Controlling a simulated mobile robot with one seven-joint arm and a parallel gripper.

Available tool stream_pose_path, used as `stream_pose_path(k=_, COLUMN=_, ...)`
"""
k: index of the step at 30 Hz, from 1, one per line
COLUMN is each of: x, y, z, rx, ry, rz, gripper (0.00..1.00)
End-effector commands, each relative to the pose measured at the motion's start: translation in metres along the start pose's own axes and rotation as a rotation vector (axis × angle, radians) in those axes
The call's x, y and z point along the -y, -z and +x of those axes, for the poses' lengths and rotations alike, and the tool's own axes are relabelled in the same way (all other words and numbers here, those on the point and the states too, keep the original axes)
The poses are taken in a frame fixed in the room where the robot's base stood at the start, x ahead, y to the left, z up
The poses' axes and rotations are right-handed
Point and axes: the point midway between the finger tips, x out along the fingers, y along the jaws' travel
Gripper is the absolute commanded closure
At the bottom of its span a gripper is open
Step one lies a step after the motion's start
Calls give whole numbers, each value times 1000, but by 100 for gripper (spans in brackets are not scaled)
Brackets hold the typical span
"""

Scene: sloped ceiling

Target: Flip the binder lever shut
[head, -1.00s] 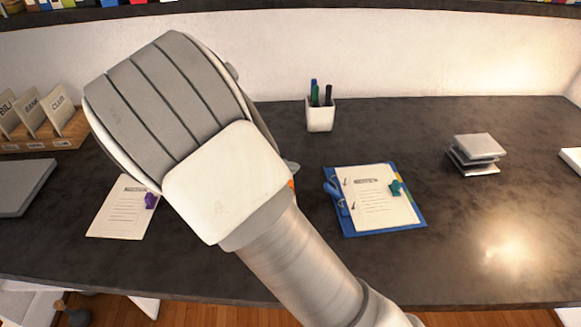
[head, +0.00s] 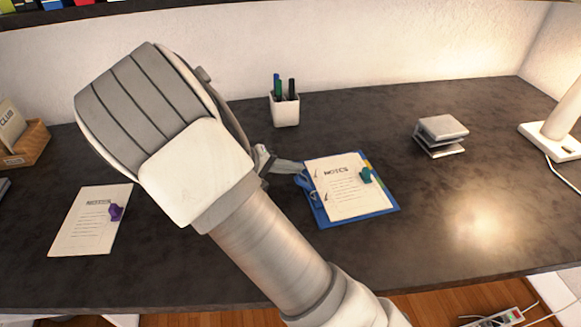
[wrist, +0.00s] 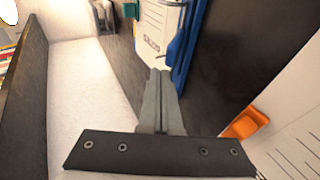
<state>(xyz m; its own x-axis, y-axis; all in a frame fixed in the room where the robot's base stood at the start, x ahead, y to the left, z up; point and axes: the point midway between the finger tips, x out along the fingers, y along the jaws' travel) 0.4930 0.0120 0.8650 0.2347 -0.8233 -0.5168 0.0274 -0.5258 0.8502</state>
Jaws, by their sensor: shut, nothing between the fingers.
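The blue binder (head: 390,211) lies open on the desk in the head view, with a NOTES sheet (head: 340,190) on it and a teal clip (head: 367,175) at the sheet's right edge. Its blue lever and ring parts (head: 306,187) are along its left side. My gripper (head: 303,168) is shut and empty, with its grey fingertips at the binder's upper left edge, close to the lever. I cannot tell whether they touch it. In the wrist view my shut fingers (wrist: 159,75) point at the binder's blue side (wrist: 186,45).
A pen cup (head: 285,110) stands behind the binder, and a grey stacked block (head: 440,136) is to its right. A sheet with a purple clip (head: 92,225) lies left. An orange clip (wrist: 245,123) shows in the wrist view.

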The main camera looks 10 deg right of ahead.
Motion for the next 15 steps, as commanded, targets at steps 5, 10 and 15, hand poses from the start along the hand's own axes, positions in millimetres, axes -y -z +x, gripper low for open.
stream_pose_path(k=5, x=-1, y=0, z=0, rx=0, ry=11, rz=3, gripper=100)
stream_pose_path(k=10, x=-4, y=0, z=1, rx=1, ry=47, rz=9, gripper=100)
stream_pose_path(k=15, x=-5, y=0, z=1, rx=0, ry=69, rz=14, gripper=100)
